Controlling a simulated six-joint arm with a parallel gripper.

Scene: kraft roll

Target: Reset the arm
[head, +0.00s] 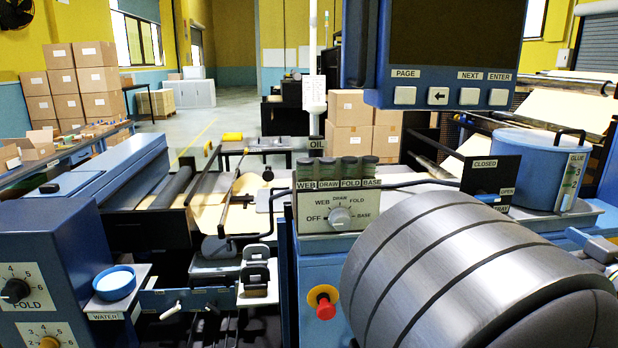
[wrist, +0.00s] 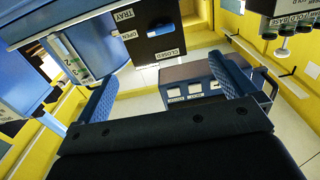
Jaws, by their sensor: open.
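My gripper (wrist: 163,68) shows in the wrist view as two blue ribbed fingers, set wide apart with nothing between them. The view is turned over, with labels upside down. There the control panel (head: 440,75) hangs at top right, with PAGE, NEXT and ENTER keys.
In the head view, a selector dial box (head: 340,215) stands mid-frame, with a red button (head: 322,300) below. The glue pot (head: 522,165) and black CLOSED plate (head: 489,180) stand right. A water bowl (head: 114,282) is lower left. Cartons (head: 70,85) are stacked behind.

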